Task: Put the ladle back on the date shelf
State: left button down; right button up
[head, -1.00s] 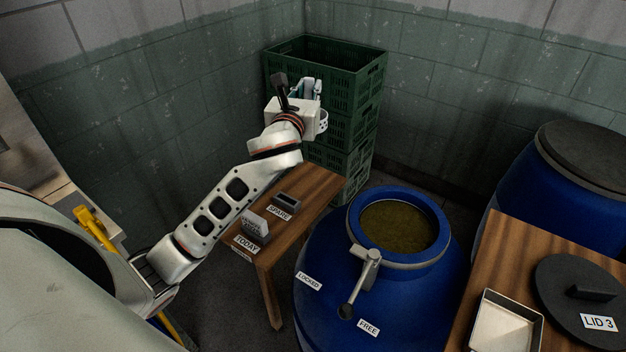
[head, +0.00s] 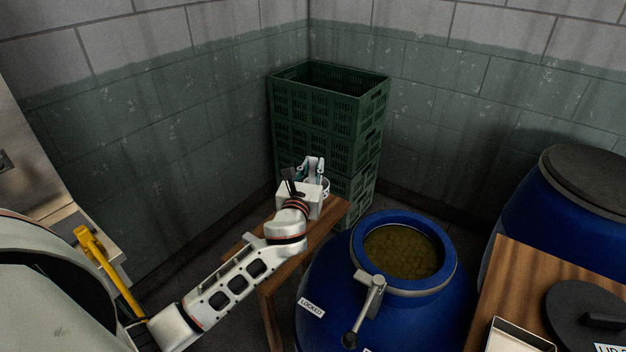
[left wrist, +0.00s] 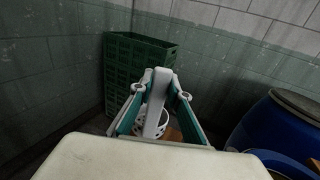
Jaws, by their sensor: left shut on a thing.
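My left gripper (head: 314,168) is shut on the ladle (head: 325,187), a pale piece with a round, perforated bowl. In the left wrist view, the gripper (left wrist: 157,82) has its fingers around the pale upright handle, and the holed bowl (left wrist: 163,119) hangs below, partly hidden by the fingers. In the head view, the gripper and ladle are over the far end of a small wooden table (head: 330,219), in front of green crates. I cannot tell the height above the table. My arm hides much of its top. No thing marked as the date shelf can be made out. My right gripper is out of view.
Green stacked crates (head: 325,105) stand in the corner behind the gripper. An open blue barrel (head: 385,305) with a metal lever stands to the right of the small table. A second blue barrel (head: 560,215) and another wooden table (head: 510,285) are further right.

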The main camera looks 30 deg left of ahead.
aim_at(313, 179)
pick_arm(q)
notch_tip(313, 179, down, 3)
jog(key=shift+f+b, duration=0.1)
jog(key=shift+b, duration=0.25)
jog(key=shift+f, duration=0.45)
jog(key=c, duration=1.9)
grip_release()
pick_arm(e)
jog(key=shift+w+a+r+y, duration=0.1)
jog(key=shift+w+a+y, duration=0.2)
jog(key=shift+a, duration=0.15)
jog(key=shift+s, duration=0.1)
